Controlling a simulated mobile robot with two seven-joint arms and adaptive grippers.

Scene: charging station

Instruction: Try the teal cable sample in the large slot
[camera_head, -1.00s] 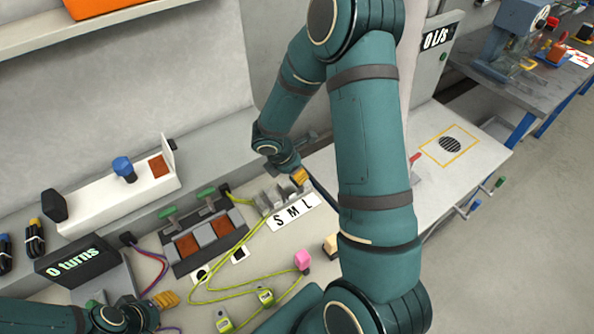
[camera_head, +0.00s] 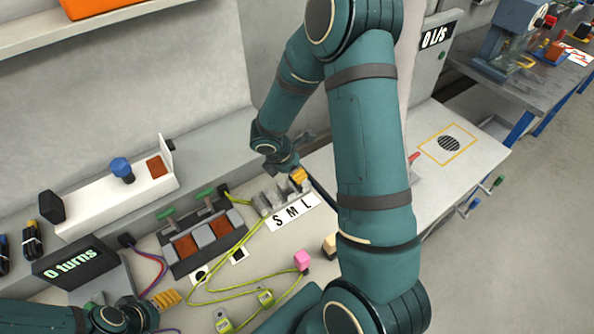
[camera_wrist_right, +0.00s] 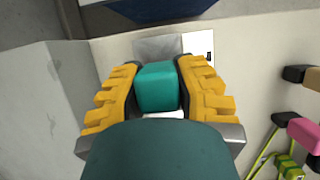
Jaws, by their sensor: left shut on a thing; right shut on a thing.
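In the right wrist view, the teal cable sample (camera_wrist_right: 157,88) is a short block between the yellow fingers of my right gripper (camera_wrist_right: 157,75), which is shut on it. In the head view, my right gripper (camera_head: 299,175) is at the right end of the grey slot block (camera_head: 268,199), near the L of the S M L label (camera_head: 292,213). The sample is hidden there, and I cannot tell whether it is in the slot. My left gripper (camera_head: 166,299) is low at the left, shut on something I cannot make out.
Two orange-brown pads with green-handled levers (camera_head: 187,246) stand left of the slots. A yellow-green cable (camera_head: 240,289), a pink block (camera_head: 302,259) and a beige block (camera_head: 330,245) lie in front. A display reading "0 turns" (camera_head: 74,262) is at the left.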

